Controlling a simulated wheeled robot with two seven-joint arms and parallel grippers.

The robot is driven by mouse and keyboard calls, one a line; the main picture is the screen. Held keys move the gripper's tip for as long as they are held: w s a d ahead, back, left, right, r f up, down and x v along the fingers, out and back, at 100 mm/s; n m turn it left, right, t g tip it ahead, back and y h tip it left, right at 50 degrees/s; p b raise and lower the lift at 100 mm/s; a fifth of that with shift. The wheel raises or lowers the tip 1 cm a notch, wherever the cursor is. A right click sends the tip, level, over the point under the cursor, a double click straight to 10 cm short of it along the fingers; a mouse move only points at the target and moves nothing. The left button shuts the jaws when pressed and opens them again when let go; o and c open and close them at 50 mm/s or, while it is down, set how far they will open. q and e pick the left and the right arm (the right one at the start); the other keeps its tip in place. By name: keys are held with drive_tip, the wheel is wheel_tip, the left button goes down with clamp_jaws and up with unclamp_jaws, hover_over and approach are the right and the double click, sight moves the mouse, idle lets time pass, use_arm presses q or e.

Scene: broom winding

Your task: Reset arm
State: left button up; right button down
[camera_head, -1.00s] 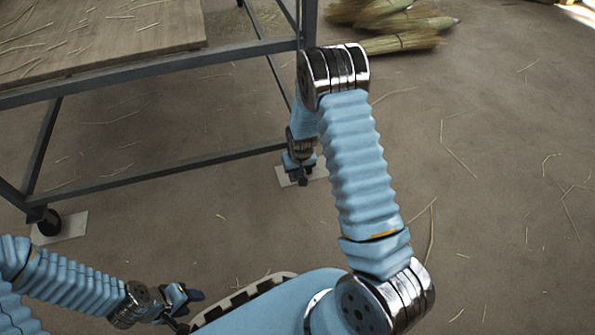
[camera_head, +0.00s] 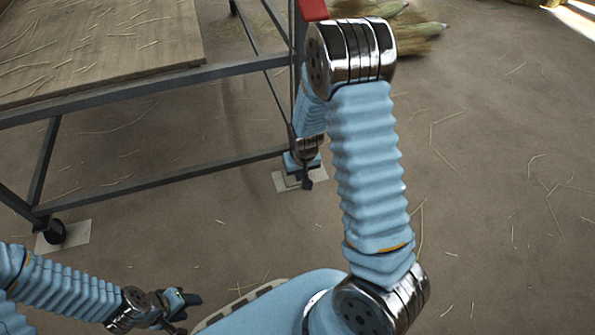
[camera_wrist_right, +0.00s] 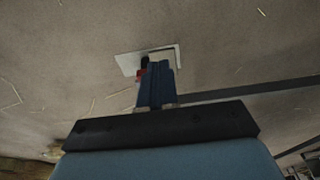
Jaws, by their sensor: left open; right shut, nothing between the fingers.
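My right arm reaches up and forward across the middle of the head view, its elbow raised. My right gripper (camera_head: 307,178) hangs below the forearm near the table's right leg, pointing down. It is shut and empty. In the right wrist view, its shut fingers (camera_wrist_right: 156,85) show over the floor, in front of a pale floor plate. My left gripper (camera_head: 182,302) is low at the left, near my base, and is open; its fingers are small and partly unclear in the head view.
A metal-framed table with a wooden top (camera_head: 110,50) and scattered straws stands at the upper left. Its wheel (camera_head: 54,232) rests on a pale plate (camera_head: 75,236). Straw brooms (camera_head: 415,35) lie at the top. The brown floor at the right is open, with loose straws.

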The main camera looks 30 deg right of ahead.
idle(0.5)
drive_tip(key=s+a+g+y+p, duration=0.1)
drive_tip(key=s+a+y+p, duration=0.3)
drive_tip(key=s+a+p, duration=0.6)
drive_tip(key=s+a, duration=0.5)
drive_tip(key=a, duration=0.4)
drive_tip(key=shift+s+a+r+n+y, duration=0.15)
drive_tip(key=shift+s+a+n+y, duration=0.15)
drive_tip(key=shift+n, duration=0.1)
